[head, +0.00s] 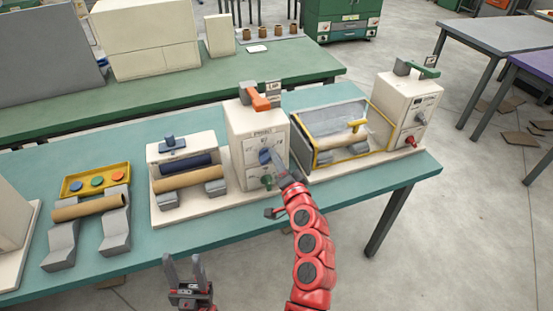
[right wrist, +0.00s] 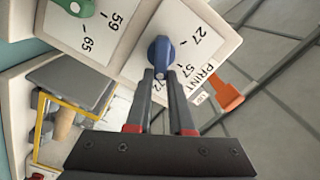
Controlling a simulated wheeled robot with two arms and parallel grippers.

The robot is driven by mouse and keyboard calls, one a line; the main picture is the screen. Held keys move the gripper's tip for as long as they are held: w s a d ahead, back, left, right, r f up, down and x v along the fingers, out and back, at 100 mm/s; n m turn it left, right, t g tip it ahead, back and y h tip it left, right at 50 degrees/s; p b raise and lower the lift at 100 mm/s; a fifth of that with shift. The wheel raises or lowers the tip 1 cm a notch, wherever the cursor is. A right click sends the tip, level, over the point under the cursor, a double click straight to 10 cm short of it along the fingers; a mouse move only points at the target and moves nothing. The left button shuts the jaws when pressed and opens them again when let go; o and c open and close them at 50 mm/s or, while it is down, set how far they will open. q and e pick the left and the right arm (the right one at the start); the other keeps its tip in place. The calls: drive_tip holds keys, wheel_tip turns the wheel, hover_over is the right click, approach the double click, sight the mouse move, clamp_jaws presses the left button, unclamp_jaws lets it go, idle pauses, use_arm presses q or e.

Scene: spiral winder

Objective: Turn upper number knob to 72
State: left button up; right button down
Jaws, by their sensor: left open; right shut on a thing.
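The upper number knob is a blue knob (head: 265,156) on the front of the cream box with the orange lever (head: 261,102). In the right wrist view the blue knob (right wrist: 160,50) sits by printed 27, 57 and a partly covered 72. Its light-dotted end points down between my fingers, near the 72 side; the exact setting is hard to read. My right gripper (head: 276,157) is shut on the blue knob, and its fingers (right wrist: 161,76) partly hide the dial. My left gripper (head: 186,268) is open and empty, in front of the table edge.
A green knob (head: 267,182) with 59 and 65 sits below the blue knob. A yellow-framed clear guard (head: 316,143) stands right of the box; a roller unit (head: 188,180) stands left. The teal table's front edge (head: 150,255) is clear.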

drive_tip(key=c, duration=0.8)
unclamp_jaws()
drive_tip(key=p+v, duration=0.2)
drive_tip(key=v, duration=1.5)
drive_tip(key=shift+s+p, duration=0.15)
drive_tip(key=shift+p, duration=0.15)
